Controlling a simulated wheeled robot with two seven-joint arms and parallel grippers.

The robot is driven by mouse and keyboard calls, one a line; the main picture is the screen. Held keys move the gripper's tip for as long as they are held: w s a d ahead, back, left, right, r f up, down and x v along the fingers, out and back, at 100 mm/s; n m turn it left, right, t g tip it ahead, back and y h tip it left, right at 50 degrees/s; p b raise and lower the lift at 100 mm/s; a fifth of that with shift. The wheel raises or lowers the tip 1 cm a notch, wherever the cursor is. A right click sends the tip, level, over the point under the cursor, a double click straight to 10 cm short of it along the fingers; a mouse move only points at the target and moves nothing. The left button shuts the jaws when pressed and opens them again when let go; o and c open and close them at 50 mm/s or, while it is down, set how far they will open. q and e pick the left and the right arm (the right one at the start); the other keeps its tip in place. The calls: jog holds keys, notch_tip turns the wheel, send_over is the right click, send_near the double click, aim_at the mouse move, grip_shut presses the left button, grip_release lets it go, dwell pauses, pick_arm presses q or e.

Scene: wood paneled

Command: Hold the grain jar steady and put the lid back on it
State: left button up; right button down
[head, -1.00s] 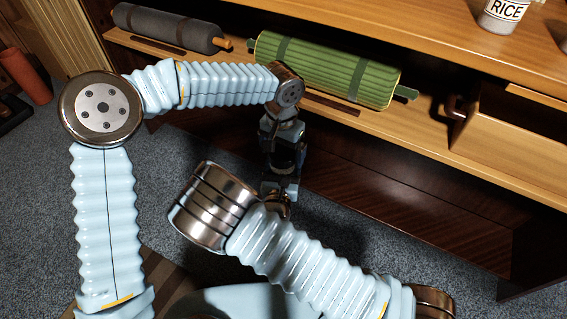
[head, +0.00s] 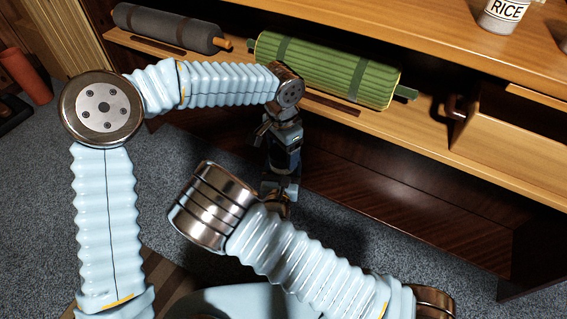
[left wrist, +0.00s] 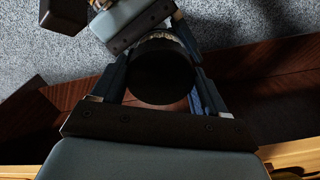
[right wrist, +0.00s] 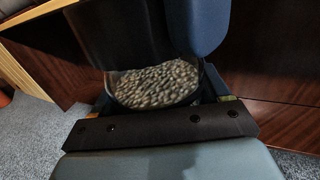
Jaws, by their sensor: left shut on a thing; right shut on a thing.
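The grain jar (right wrist: 157,84) shows in the right wrist view as an open-topped vessel full of pale speckled grain. My right gripper (right wrist: 155,92) is shut on it. In the left wrist view my left gripper (left wrist: 160,75) is shut on a dark round piece (left wrist: 164,76), which looks like the lid. A pale strip shows at its far edge, close to my other gripper. In the head view my left gripper (head: 281,165) hangs below the shelf; the jar and lid cannot be made out there. Whether lid and jar touch is unclear.
A wooden shelf unit stands ahead, with a green roll (head: 325,68) and a grey roll (head: 167,27) on its lower shelf. A jar marked RICE (head: 505,14) stands on top. Grey carpet lies below.

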pick_arm(q)
jog(key=o, duration=1.2)
jog(key=shift+c, duration=0.2)
jog(key=shift+r, duration=2.3)
jog(key=shift+r, duration=0.1)
jog(key=shift+c, duration=0.4)
notch_tip(320, 180, up, 3)
jog(key=n, duration=0.4)
jog(key=shift+r+n, duration=0.15)
jog(key=shift+n, duration=0.25)
